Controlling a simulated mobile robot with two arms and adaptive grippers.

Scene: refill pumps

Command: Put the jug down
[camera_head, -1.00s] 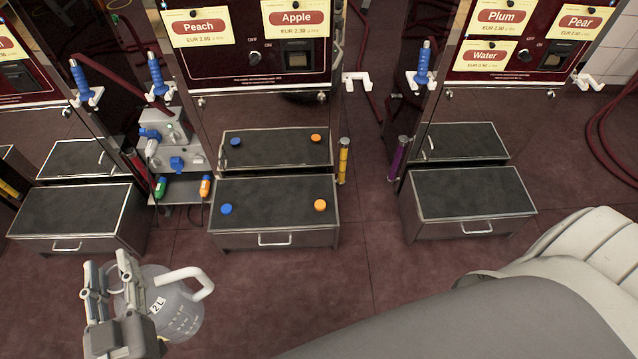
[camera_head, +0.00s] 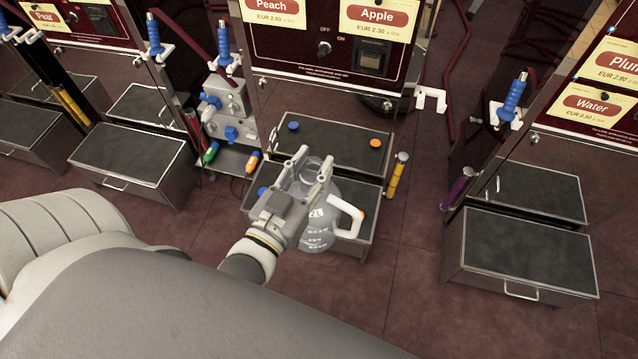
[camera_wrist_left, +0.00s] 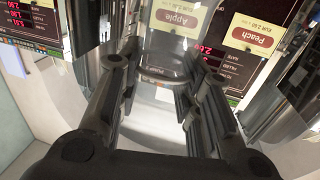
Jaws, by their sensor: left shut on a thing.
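The jug (camera_head: 318,232) is clear, with a white handle and a "2L" mark. In the head view it overlaps the front of the dark-topped box (camera_head: 253,208) below the Peach and Apple machine. I cannot tell its exact height or whether it touches the box. My left gripper (camera_head: 313,163) is shut on the jug's upper part, with a finger on either side of its neck. The left wrist view shows the fingers (camera_wrist_left: 163,72) around clear jug material (camera_wrist_left: 160,50). A blue cap (camera_head: 262,191) and an orange cap on the box are partly hidden. My right gripper is out of view.
Another dark-topped box (camera_head: 540,245) stands at the right below the Water machine, and one (camera_head: 128,155) stands at the left. A yellow tube (camera_head: 397,176) stands upright right of the jug. The floor (camera_head: 400,285) between the boxes is clear.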

